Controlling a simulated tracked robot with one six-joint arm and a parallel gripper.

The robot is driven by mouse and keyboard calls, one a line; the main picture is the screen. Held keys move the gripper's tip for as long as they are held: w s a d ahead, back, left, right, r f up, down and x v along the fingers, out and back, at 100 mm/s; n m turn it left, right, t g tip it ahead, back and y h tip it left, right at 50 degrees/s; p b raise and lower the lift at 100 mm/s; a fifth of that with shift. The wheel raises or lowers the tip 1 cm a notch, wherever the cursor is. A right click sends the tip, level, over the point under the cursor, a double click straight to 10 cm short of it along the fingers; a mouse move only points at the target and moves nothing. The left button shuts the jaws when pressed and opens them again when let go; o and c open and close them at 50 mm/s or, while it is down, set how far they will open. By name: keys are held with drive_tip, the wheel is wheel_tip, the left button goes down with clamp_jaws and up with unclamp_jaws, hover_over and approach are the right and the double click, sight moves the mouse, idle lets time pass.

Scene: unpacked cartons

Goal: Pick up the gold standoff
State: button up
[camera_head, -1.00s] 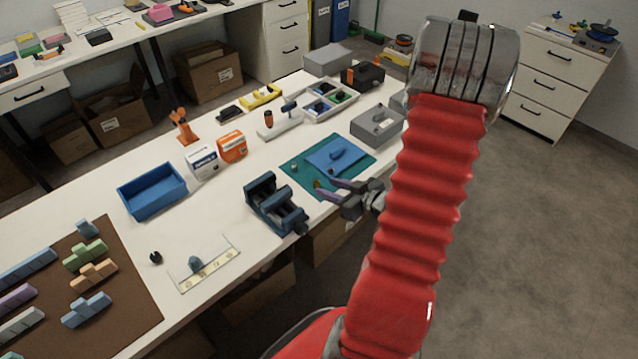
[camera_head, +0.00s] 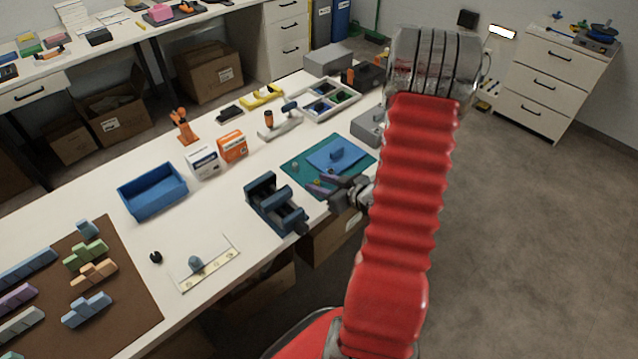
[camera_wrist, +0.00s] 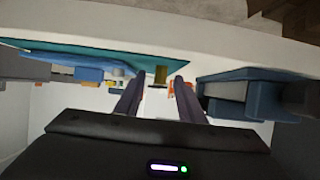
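The gold standoff (camera_wrist: 160,75) is a small gold post at the edge of the green mat (camera_wrist: 110,53). In the wrist view it stands upright in the picture, between the tips of my two dark fingers, with a visible gap on each side. My gripper (camera_wrist: 160,80) is open and empty. In the head view my gripper (camera_head: 318,181) is low over the near edge of the green mat (camera_head: 297,178). The standoff is hard to make out there, among the purple fingers. I cannot tell how far it lies in depth from the fingertips.
A blue vise (camera_head: 275,203) stands just left of my gripper, and its blue body shows close on the right in the wrist view (camera_wrist: 255,90). A grey box (camera_head: 369,127) stands behind. A blue tray (camera_head: 152,192) is farther left.

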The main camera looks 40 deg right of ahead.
idle(0.3)
clamp_jaws()
idle(0.3)
